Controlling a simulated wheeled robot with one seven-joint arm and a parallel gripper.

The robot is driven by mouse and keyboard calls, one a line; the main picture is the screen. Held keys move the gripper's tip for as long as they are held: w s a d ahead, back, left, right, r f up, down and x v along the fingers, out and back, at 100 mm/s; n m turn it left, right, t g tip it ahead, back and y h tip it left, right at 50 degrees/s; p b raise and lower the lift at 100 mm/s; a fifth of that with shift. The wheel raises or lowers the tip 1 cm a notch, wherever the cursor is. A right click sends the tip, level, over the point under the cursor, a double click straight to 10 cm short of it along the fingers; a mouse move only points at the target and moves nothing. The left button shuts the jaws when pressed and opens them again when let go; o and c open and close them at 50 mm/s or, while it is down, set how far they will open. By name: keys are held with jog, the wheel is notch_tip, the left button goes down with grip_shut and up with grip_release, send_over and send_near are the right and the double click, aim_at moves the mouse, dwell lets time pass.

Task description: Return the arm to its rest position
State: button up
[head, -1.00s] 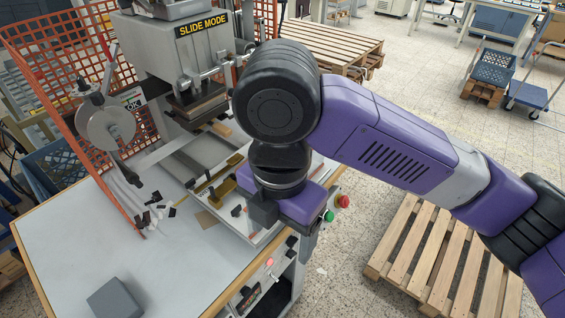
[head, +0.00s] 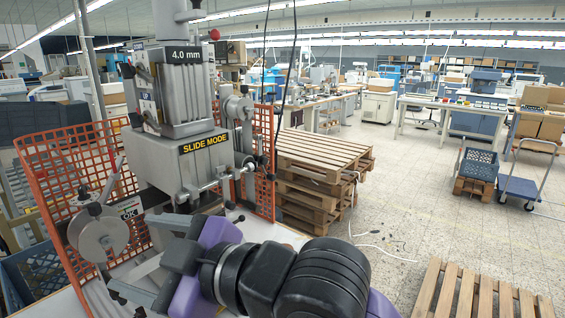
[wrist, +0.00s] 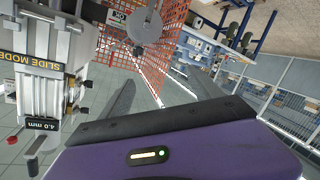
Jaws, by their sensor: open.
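My gripper (head: 133,252) is at the lower left of the head view, in front of the stamping press. Its two grey fingers point left and are spread apart, with nothing between them. The wrist view also shows my gripper (wrist: 160,82) open and empty, with the purple palm below. My arm runs from the bottom edge of the head view and hides most of the worktable.
An orange mesh guard (head: 60,165) stands around the press, with a foil reel (head: 104,236) close to my fingers. A blue crate (head: 40,272) is at the lower left. Stacked pallets (head: 318,165) stand behind, and another pallet (head: 480,295) lies lower right.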

jog(key=w+d+f+m+t+h+b, duration=0.2)
jog(key=d+m+t+h, duration=0.1)
jog(key=d+m+t, duration=1.15)
jog(key=s+d+f+m+h+b, duration=0.1)
jog(key=s+d+f+m+h, duration=0.3)
jog(key=d+f, duration=0.25)
jog(key=s+d+f+m+h, duration=0.3)
jog(key=d+f+h, duration=0.2)
jog(key=d+f, duration=0.15)
jog(key=s+d+f+n+g+h+b, duration=0.1)
jog(key=s+d+f+g, duration=0.2)
jog(key=s+f, duration=0.6)
jog(key=s+d+f+n+g+h+b, duration=0.1)
jog(key=s+d+f, duration=0.6)
jog(key=s, duration=1)
notch_tip(320, 180, down, 2)
jog(key=shift+d+f+g+b, duration=0.1)
jog(key=shift+d+g+b, duration=0.2)
jog(key=shift+g+b, duration=0.55)
